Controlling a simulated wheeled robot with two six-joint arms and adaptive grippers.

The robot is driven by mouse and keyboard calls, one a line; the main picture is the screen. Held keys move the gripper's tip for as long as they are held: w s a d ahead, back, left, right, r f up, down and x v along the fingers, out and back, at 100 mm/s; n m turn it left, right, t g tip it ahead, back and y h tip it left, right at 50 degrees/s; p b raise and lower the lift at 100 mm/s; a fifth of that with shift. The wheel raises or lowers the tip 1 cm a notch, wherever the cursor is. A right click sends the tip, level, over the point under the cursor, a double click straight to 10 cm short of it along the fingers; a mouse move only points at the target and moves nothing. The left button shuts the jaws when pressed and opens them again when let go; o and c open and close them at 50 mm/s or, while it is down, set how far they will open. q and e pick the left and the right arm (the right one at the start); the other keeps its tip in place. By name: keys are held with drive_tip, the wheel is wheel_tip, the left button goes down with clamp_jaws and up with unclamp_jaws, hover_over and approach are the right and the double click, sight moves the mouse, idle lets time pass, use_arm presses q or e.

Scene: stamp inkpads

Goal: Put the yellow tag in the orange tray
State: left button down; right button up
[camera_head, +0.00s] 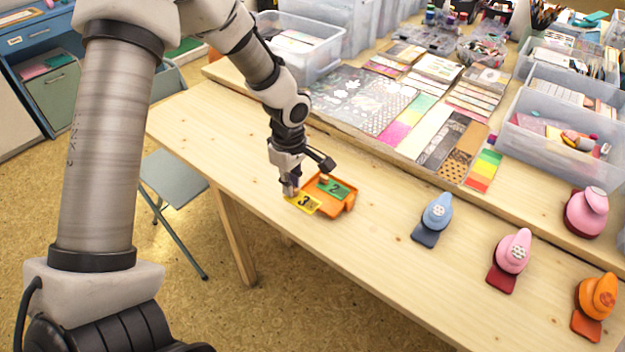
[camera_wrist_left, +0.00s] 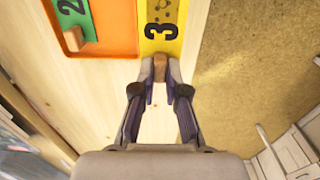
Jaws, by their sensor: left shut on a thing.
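The yellow tag (camera_head: 300,205), marked 3, has a small wooden block at its near end, seen in the wrist view (camera_wrist_left: 160,62). My left gripper (camera_head: 290,191) is shut on that block, its fingertips on either side of it in the wrist view (camera_wrist_left: 160,78). The orange tray (camera_head: 345,208) lies on the table right beside the tag and holds a green tag (camera_head: 336,187) marked 2. In the wrist view the yellow tag runs along the tray's (camera_wrist_left: 112,30) right edge; I cannot tell whether it touches or overlaps the rim. My right gripper is not in view.
Blue (camera_head: 437,212), pink (camera_head: 513,250) and orange (camera_head: 598,296) punches stand to the right on the wooden table. A board with paper sheets (camera_head: 370,100) and clear bins (camera_head: 565,140) lie behind. The table's front edge is close to the gripper.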

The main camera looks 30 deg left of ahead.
use_arm(q)
drive_tip(key=w, duration=0.1)
drive_tip(key=w+d, duration=0.1)
drive_tip(key=w, duration=0.3)
drive_tip(key=shift+w+d+f, duration=0.2)
drive_tip(key=shift+f, duration=0.2)
wheel_tip(320, 180, down, 3)
drive_tip(key=shift+f, duration=0.2)
drive_tip(key=shift+f, duration=0.15)
drive_tip(key=c, duration=1.2)
unclamp_jaws()
wheel_tip(320, 180, up, 12)
drive_tip(key=shift+r+p, duration=0.2)
drive_tip(key=shift+p, duration=0.1)
